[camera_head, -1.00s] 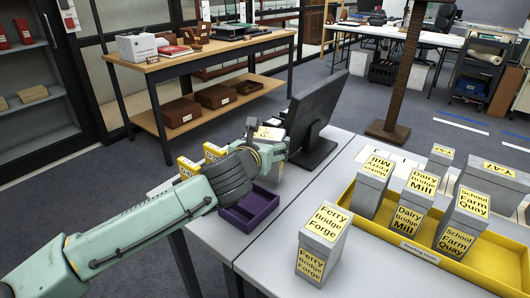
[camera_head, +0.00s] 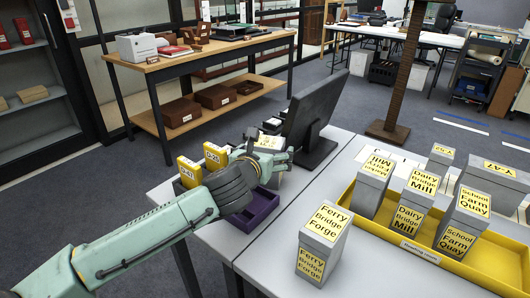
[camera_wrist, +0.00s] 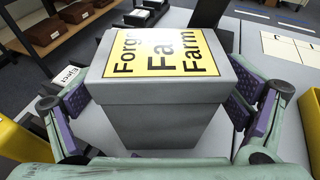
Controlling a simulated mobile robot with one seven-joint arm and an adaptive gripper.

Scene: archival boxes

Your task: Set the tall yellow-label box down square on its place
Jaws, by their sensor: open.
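My gripper (camera_wrist: 160,112) is open, with a purple-padded finger on each side of the box. A gap shows at the left finger; the right pad is close to the box's side. In the head view my gripper (camera_head: 272,158) hides the box's lower part. I cannot see its base or the marking under it.
A purple tray (camera_head: 262,208) lies at the table's left part, with yellow cases (camera_head: 190,171) beside it. A monitor (camera_head: 317,110) stands close behind the box. A "Ferry Bridge Forge" box (camera_head: 322,245) stands in front of a yellow tray (camera_head: 405,243) holding several grey boxes.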

